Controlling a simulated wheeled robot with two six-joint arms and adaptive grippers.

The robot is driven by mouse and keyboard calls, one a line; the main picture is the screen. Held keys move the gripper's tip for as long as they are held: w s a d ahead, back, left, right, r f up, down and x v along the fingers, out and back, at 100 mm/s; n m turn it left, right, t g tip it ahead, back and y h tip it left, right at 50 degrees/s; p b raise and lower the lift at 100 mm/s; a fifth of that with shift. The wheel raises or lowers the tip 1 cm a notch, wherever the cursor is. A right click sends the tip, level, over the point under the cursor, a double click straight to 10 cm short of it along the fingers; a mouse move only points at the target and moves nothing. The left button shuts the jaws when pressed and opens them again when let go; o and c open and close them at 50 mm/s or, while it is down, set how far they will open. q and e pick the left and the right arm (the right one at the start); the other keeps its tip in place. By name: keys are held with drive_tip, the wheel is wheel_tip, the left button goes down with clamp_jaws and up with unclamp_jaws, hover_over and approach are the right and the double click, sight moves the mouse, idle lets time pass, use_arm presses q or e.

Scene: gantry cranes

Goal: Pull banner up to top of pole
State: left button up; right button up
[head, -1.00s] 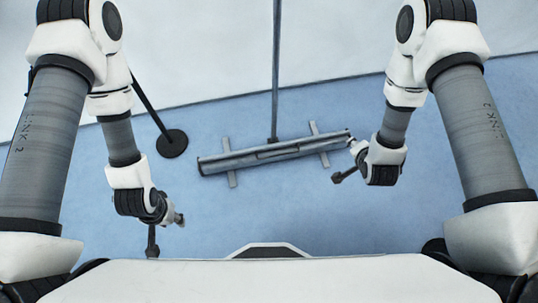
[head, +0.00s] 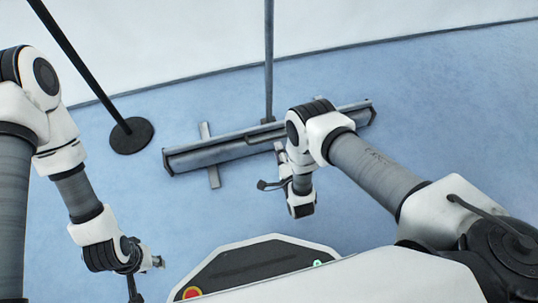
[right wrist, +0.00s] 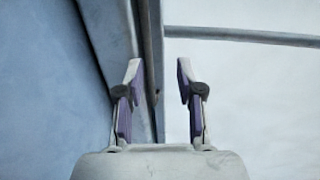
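The grey banner base (head: 215,152), a long low housing on cross feet, lies on the blue floor. The thin grey pole (head: 268,60) rises from behind its middle. No banner sheet shows raised along the pole. My right gripper (head: 280,150) is at the front of the base near its middle, partly hidden by my arm. In the right wrist view its two fingers (right wrist: 158,68) are apart and empty, with the long edge of the base (right wrist: 150,45) running behind the gap and the pole (right wrist: 240,37) to the right. My left gripper (head: 158,262) is low at the left, away from the base; its fingers are too small to read.
A dark post on a round black foot (head: 131,135) stands on the floor to the left of the base. A pale wall (head: 400,30) rises behind. The blue floor (head: 450,130) to the right of the base is clear.

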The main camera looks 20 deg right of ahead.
use_arm(q)
wheel_tip(320, 180, down, 5)
drive_tip(key=b, duration=0.4)
drive_tip(key=shift+w, duration=0.1)
use_arm(e)
drive_tip(key=w+f, duration=0.3)
drive_tip(key=w, duration=0.4)
drive_tip(key=shift+s+a, duration=0.1)
clamp_jaws()
